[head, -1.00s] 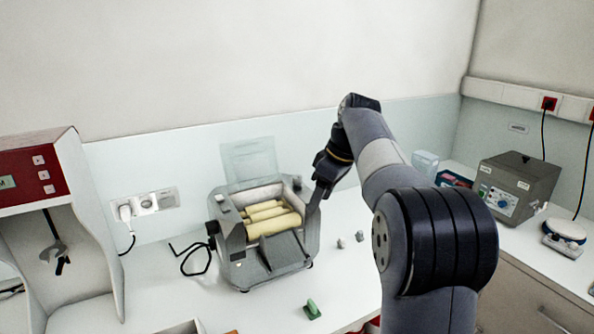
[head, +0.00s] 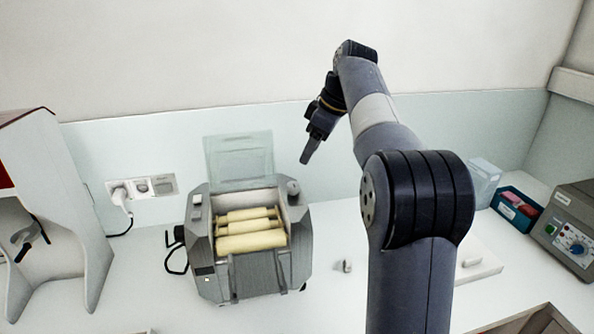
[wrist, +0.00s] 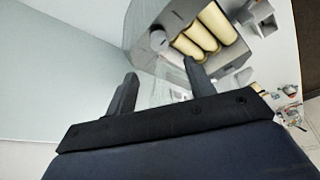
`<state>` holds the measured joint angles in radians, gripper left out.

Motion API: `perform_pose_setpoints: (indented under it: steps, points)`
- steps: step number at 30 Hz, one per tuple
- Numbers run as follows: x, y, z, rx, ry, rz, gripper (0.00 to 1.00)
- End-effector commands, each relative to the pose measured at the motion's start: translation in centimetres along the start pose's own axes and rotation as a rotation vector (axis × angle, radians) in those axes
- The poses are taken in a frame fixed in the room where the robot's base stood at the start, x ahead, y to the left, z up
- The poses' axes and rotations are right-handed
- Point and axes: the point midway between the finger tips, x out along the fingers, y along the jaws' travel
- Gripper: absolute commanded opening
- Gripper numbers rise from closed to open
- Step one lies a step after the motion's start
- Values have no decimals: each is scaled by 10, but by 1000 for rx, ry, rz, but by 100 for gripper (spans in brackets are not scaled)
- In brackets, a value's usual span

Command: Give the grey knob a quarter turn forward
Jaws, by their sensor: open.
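The mill (head: 208,255) is a grey box with cream rollers (head: 250,240) and a raised clear lid (head: 238,158). A grey knob (head: 293,188) sits on its top right corner; in the wrist view the knob (wrist: 158,40) is a round pale disc ahead of the fingers, slightly left of the midpoint between them. My gripper (head: 307,158) is above and slightly right of the knob in the head view, apart from it. In the wrist view my gripper (wrist: 160,69) is open, with two dark fingers spread and nothing between them.
A wall socket (head: 142,187) with a plug is left of the mill. A small grey piece (head: 343,266) lies on the white bench to its right. A blue box (head: 515,208) and a grey device (head: 568,235) with a dial stand further right.

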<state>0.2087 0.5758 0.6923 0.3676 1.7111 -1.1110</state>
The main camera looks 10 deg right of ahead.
Motion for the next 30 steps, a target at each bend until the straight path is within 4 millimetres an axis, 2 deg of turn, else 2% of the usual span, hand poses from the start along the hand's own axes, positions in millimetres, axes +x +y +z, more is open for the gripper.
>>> perform_pose_setpoints:
  steps: [5, 18, 24, 30]
  points:
    - [13, 0, 0, 1, -1, -3, 51]
    - [90, -1, 0, 0, -2, -3, 51]
    - [106, 0, 0, 1, -1, -1, 51]
    - [108, 0, 1, 1, -1, 0, 51]
